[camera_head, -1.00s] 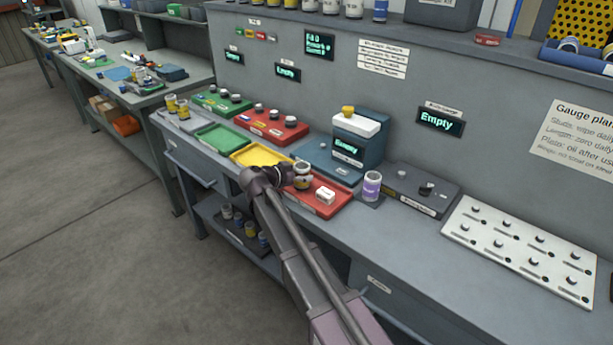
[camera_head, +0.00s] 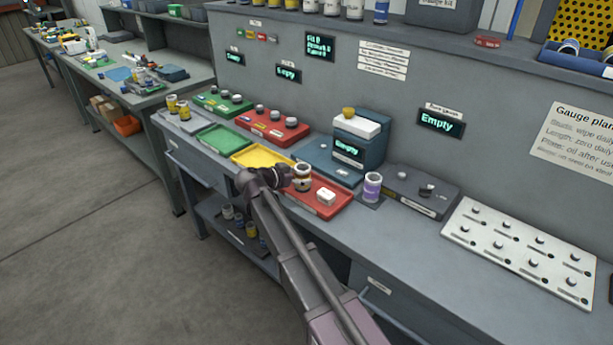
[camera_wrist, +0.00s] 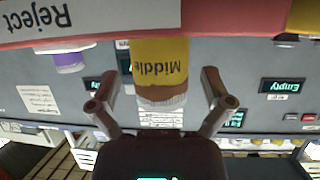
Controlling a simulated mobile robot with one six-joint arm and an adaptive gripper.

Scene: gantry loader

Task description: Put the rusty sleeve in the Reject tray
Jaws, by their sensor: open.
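The rusty sleeve (camera_head: 302,182), with a yellow "Middle" band and a brown rim, stands upright at the left end of the red Reject tray (camera_head: 328,211). In the wrist view, which is upside down, the sleeve (camera_wrist: 160,65) is ahead of my gripper (camera_wrist: 160,103), between the lines of its two spread fingers. Gaps show between the fingers and the sleeve. The Reject tray's labelled front wall (camera_wrist: 120,36) hides the sleeve's lower end. In the head view my gripper (camera_head: 284,176) is just left of the sleeve.
A yellow tray (camera_head: 262,158) and a green tray (camera_head: 219,140) lie left. A gauge (camera_head: 352,145) reading "Empty" stands behind.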

